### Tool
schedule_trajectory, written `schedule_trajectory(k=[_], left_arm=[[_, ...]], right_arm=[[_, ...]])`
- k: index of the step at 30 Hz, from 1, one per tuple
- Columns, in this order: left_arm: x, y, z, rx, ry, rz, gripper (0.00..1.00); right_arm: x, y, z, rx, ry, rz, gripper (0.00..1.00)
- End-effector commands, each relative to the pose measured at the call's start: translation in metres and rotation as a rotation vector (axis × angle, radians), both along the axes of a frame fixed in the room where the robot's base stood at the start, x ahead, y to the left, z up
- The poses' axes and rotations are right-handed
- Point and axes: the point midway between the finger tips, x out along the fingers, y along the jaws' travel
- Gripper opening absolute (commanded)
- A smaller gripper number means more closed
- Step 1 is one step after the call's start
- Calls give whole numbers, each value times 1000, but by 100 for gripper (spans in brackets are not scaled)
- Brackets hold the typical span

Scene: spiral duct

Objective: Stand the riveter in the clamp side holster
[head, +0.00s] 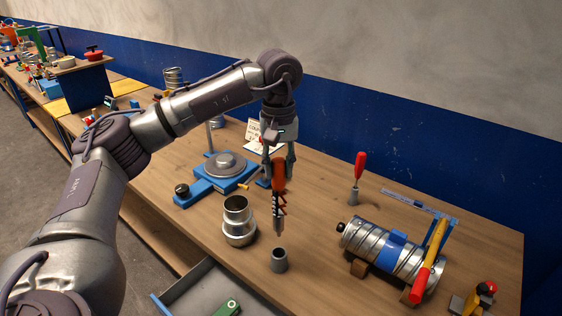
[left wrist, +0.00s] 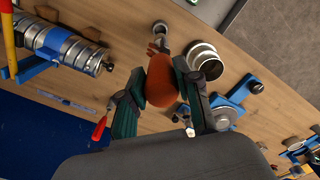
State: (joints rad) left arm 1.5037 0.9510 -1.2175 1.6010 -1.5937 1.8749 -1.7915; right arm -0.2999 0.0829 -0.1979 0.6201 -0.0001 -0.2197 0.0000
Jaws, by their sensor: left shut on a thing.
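The riveter (head: 279,190), with an orange handle and a grey, narrow lower end, hangs upright from my left gripper (head: 277,166). That gripper is shut on its handle. In the left wrist view the orange handle (left wrist: 162,82) sits between the two fingers. A small grey open cup (head: 279,260), which looks like an empty holster, stands on the bench below and slightly in front of the riveter's tip, apart from it. The cup also shows in the left wrist view (left wrist: 160,29). My right gripper is not in view.
A metal duct reducer (head: 238,222) stands just left of the cup. A spiral duct (head: 375,243) with a blue clamp lies to the right. A red-handled tool (head: 358,178) stands behind. A blue turntable fixture (head: 216,172) is back left. An open drawer (head: 205,293) juts out in front.

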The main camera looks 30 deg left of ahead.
Motion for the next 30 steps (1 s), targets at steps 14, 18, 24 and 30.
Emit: schedule_trajectory(k=[14,18,24,30], left_arm=[[0,-1,-9,-1,-2,-1,0],[0,-1,-20,-1,-2,-1,0],[0,-1,-40,-1,-1,-2,0],[0,-1,-54,-1,-2,-2,0]], right_arm=[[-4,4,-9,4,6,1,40],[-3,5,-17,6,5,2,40],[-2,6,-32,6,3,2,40],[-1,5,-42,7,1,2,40]])
